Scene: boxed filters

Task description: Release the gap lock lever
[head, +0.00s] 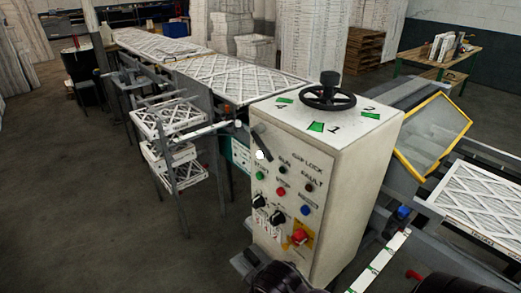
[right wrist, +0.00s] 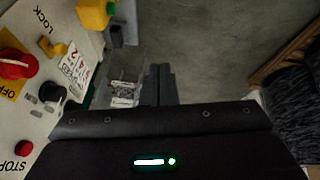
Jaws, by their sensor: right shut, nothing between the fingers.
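The gap lock lever (head: 263,142) is a dark slanted bar on the upper left of the white control cabinet's (head: 350,170) front panel, left of the GAP LOCK lettering. A white ball (head: 260,155) shows by its lower end. In the right wrist view my right gripper (right wrist: 160,70) is shut and empty, its dark fingers together over the floor side, right of the panel. That view shows a red button (right wrist: 15,63) and a brass-coloured part (right wrist: 53,48) near LOCK lettering, but not the lever. No fingers of my left gripper are seen.
A black handwheel (head: 328,97) tops the cabinet. Buttons and knobs fill the panel below the lever. A conveyor with filters (head: 240,80) runs behind, a filter rack (head: 170,140) stands left, and a yellow-framed guard (head: 432,135) right. Floor (head: 80,220) at left is clear.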

